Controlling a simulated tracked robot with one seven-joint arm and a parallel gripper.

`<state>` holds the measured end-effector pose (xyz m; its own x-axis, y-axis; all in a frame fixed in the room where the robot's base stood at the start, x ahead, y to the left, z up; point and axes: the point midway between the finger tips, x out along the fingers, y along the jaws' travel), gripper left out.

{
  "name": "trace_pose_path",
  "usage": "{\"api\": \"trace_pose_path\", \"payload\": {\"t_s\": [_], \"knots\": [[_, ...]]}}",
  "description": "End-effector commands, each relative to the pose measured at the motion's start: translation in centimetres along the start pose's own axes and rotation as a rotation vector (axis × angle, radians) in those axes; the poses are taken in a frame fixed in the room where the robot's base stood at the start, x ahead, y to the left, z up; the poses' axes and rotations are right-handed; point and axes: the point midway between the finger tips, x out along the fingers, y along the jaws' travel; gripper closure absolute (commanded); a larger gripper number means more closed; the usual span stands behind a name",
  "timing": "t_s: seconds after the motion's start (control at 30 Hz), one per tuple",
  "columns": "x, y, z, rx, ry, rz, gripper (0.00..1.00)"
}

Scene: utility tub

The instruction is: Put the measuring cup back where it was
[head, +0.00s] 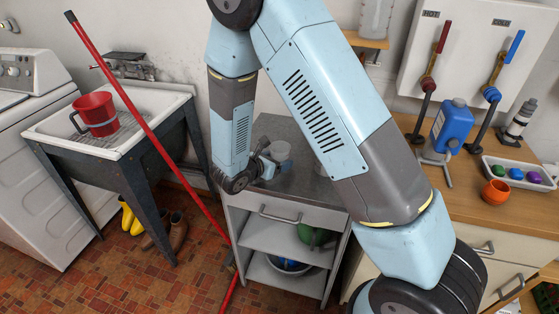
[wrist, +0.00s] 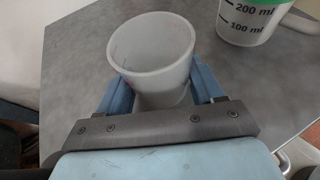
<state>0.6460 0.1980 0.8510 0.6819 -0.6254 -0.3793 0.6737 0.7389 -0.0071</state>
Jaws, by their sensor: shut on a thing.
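My gripper (head: 262,168) is over the grey top of the small cabinet (head: 292,135). It is shut on a whitish translucent cup (head: 277,151). In the wrist view the cup (wrist: 153,50) sits between the two blue fingers (wrist: 160,90), its open mouth showing and its lower part partly hidden by the gripper. I cannot tell whether the held cup touches the cabinet top.
A utility tub (head: 62,138) with a red jug (head: 96,113) stands at the left. A red pole (head: 150,130) leans across it.

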Motion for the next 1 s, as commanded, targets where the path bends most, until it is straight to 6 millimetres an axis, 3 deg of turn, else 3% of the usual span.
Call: {"api": "trace_pose_path", "payload": {"t_s": [0.3,0.33,0.57,0.87,1.0], "knots": [[0.1,0.0,-0.2,0.000,0.000,0.000,0.68],[0.1,0.0,-0.1,0.001,0.000,0.000,0.31],[0.1,0.0,-0.1,0.001,0.000,0.000,0.08],[0.0,0.0,0.1,0.002,0.000,0.000,0.08],[-1.3,0.1,0.1,0.002,0.000,0.001,0.08]]}}
